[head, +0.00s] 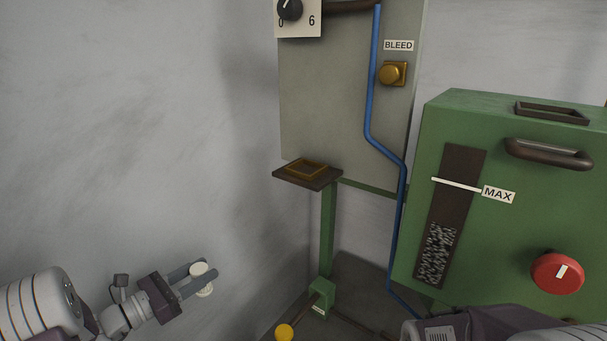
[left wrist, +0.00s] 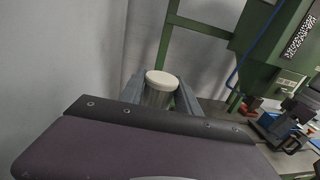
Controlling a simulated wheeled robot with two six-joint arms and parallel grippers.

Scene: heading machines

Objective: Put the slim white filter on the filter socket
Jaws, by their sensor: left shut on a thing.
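The slim white filter (head: 204,290) is a small pale cylinder with a wider round cap. My left gripper (head: 198,277) is shut on it and holds it upright in the air at the lower left, clear of the wall. In the left wrist view the filter's white cap (left wrist: 162,79) stands up between the two fingers. A dark rectangular frame (head: 551,113) sits on top of the green machine. I cannot tell which one is the filter socket. My right gripper's fingers do not show.
The green machine (head: 480,260) with a red knob (head: 558,273) fills the right side. A grey panel (head: 325,95) stands behind the shelf (head: 290,177), with a blue pipe (head: 370,90) down it. A yellow ball (head: 284,332) is low at the front.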

